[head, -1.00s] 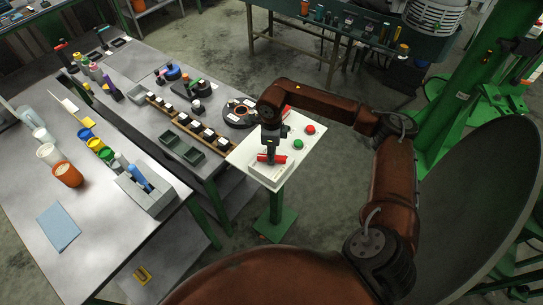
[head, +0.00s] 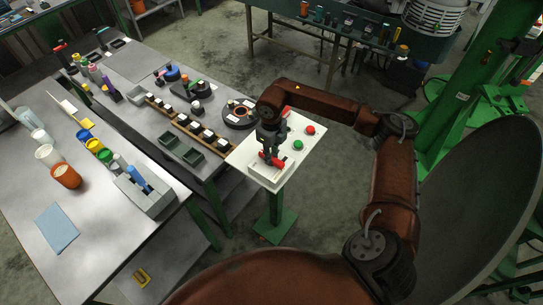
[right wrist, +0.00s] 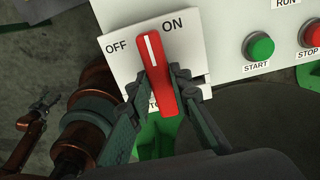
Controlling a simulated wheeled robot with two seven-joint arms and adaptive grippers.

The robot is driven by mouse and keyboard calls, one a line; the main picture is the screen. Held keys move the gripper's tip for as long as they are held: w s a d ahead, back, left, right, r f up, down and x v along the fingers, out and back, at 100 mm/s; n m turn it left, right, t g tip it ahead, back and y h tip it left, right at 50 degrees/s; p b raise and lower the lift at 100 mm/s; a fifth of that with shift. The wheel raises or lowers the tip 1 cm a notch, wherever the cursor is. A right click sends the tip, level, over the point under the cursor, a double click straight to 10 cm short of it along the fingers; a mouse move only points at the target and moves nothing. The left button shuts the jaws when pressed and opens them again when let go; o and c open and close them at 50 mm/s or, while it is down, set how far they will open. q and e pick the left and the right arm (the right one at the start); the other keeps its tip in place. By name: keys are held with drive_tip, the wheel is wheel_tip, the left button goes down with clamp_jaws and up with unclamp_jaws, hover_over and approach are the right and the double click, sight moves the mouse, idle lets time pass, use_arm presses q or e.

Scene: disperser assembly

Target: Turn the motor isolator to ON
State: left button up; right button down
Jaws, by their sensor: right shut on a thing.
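The motor isolator's red handle (right wrist: 157,75) has a white pointer line and sits on a pale box (right wrist: 110,72) marked OFF at left and ON at right. In the right wrist view the line points between the two labels, leaning slightly left of upright. My right gripper (right wrist: 157,92) is shut on the handle, one finger on each side. In the head view my right gripper (head: 269,153) comes down from above onto the red handle (head: 272,160), partly hiding it.
On the same white panel (head: 309,148) are a green START button (right wrist: 260,47) and a red STOP button (right wrist: 310,35), right of the isolator. A grey workbench (head: 95,200) with cups and small parts stands close to the panel's left.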

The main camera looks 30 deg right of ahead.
drive_tip(key=shift+w+r, duration=0.1)
drive_tip(key=c, duration=1.8)
unclamp_jaws()
drive_tip(key=shift+o, duration=0.2)
wheel_tip(320, 180, up, 12)
